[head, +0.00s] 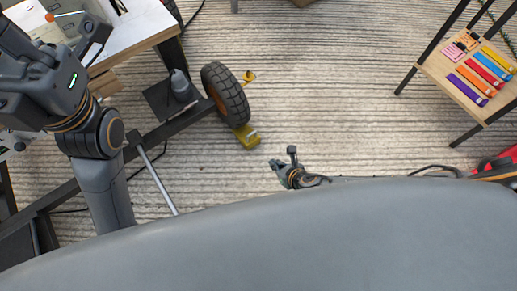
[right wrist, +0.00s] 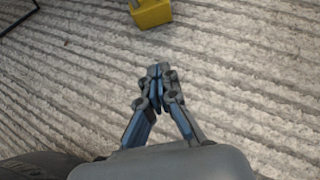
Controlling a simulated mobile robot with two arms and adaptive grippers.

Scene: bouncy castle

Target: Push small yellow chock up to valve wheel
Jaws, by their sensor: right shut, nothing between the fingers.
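A black tyre with an orange hub (head: 226,95) stands on the floor left of centre in the head view. A yellow chock (head: 247,136) lies just below its lower edge; I cannot tell whether they touch. The chock shows in the right wrist view (right wrist: 151,12), cut by the top edge. A smaller orange-yellow piece (head: 249,77) lies right of the tyre. My right gripper (head: 276,164) is shut and empty, low over the floor, apart from the chock and to its lower right. Its fingertips meet in the right wrist view (right wrist: 158,72).
A dark frame with a bottle (head: 181,86) on it stands left of the tyre, below a white table (head: 135,30). A small wooden table (head: 465,85) with coloured strips stands at the right. The ribbed floor (head: 330,90) between is clear.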

